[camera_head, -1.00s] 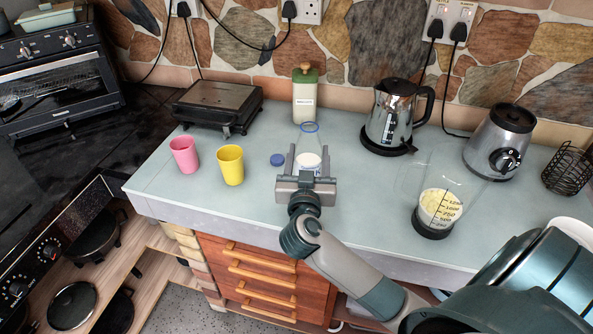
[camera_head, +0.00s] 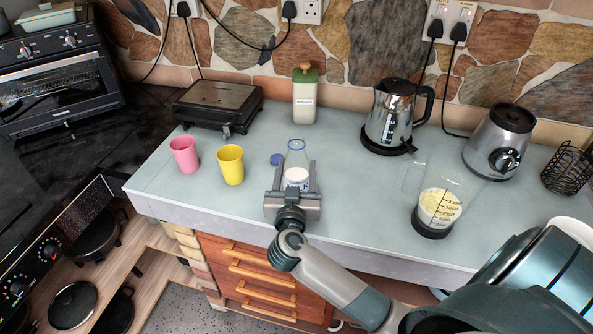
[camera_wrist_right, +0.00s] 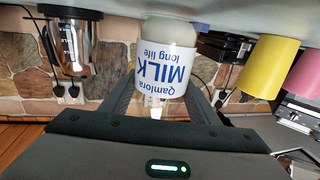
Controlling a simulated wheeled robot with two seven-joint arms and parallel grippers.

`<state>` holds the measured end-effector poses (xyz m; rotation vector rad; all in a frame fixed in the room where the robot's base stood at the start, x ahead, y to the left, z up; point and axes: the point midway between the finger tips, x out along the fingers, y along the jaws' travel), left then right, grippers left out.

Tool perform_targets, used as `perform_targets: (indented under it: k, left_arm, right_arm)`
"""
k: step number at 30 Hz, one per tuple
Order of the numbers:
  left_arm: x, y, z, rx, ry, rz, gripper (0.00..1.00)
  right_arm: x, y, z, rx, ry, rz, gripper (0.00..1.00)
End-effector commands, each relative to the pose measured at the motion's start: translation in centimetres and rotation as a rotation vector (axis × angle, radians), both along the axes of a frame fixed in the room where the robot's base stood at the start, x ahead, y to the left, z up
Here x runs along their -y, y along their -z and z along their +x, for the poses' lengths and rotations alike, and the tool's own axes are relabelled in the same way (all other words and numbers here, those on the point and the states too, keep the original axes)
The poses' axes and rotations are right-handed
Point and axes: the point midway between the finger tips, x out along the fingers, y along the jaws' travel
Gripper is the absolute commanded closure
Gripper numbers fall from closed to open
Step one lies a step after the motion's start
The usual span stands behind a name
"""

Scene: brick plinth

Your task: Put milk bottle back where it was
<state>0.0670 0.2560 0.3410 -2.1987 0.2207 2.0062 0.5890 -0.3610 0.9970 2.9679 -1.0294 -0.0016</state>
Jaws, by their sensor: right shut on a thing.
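The milk bottle (camera_head: 296,174) is clear with a blue-rimmed open mouth and some white milk low inside. It stands or hangs over the counter's front middle. My right gripper (camera_head: 295,187) is shut on the bottle from the front, a finger on each side. In the right wrist view the bottle (camera_wrist_right: 168,62) shows upside down with its "MILK" label between the fingers (camera_wrist_right: 160,95). Whether its base touches the counter cannot be told. A blue cap (camera_head: 277,160) lies on the counter just left of the bottle. My left gripper is not in view.
A yellow cup (camera_head: 230,165) and a pink cup (camera_head: 184,155) stand left of the bottle. A measuring jug (camera_head: 440,205) stands to the right. Behind are a green-lidded canister (camera_head: 304,97), a kettle (camera_head: 392,115) and a grill (camera_head: 218,104).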

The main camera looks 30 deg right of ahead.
Motion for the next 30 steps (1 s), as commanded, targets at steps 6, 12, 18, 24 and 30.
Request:
perform_targets:
  k: [6,12,18,24,30]
  left_arm:
    - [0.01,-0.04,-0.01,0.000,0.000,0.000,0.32]
    - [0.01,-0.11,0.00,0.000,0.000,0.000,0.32]
    - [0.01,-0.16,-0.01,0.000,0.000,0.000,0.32]
    - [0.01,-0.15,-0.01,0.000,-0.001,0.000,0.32]
    - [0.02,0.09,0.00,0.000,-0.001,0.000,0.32]
  right_arm:
    - [0.00,0.41,0.02,0.004,0.000,0.000,0.90]
    - [0.00,0.45,0.02,0.003,0.000,-0.001,0.90]
    - [-0.01,0.77,-0.01,0.001,0.000,0.000,0.26]
    - [-0.01,0.78,0.01,0.001,0.000,0.000,0.26]
    - [-0.03,0.57,0.00,0.002,0.000,0.001,0.26]
